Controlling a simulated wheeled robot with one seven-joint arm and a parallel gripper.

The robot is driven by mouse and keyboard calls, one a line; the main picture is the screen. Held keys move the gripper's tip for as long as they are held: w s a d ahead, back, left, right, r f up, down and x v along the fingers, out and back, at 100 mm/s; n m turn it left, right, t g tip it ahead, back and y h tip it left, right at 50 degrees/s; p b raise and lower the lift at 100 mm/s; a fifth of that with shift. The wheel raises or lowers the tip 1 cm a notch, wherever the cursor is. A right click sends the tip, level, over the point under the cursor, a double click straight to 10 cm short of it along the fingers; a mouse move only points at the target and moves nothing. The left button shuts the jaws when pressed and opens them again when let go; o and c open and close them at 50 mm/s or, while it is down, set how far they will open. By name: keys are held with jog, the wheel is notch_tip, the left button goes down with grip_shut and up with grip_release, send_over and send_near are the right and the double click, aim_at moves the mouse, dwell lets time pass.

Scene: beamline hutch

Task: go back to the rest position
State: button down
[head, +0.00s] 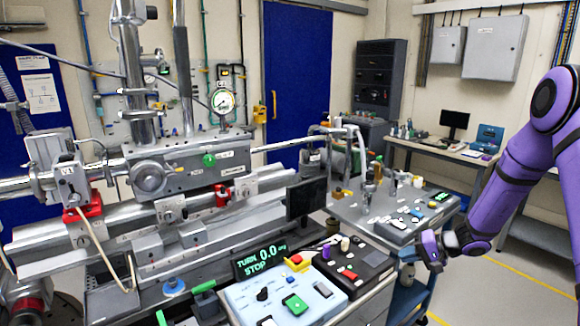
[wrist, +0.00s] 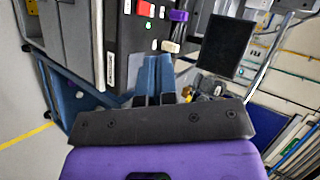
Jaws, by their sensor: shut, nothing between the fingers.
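My purple arm comes in from the right in the head view. My gripper (head: 432,262) hangs in front of the trolley with the control panels, to the right of the black control box (head: 352,266), apart from it. The black control box with red and white buttons (wrist: 138,32) shows just beyond the fingers, rotated in that view.
A trolley panel (head: 400,228) is behind my gripper. A desk with a monitor (head: 455,122) is at the back. Floor (head: 500,295) is clear at right.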

jog(key=s+a+r+n+g+h, duration=0.1)
jog(key=s+a+r+n+h, duration=0.15)
jog(key=s+r, duration=0.75)
jog(key=s+a+r+n+g+h, duration=0.2)
jog(key=s+a+r, duration=0.3)
jog(key=r, duration=0.9)
jog(key=s+d+r+t+h, duration=0.1)
jog(key=s+d+r+h, duration=0.1)
jog(key=s, duration=0.9)
jog(key=s+d+r+t+h, duration=0.2)
jog(key=s+r+h, duration=0.2)
jog(key=s+r, duration=0.3)
jog(key=s, duration=0.4)
jog(key=shift+t, duration=0.3)
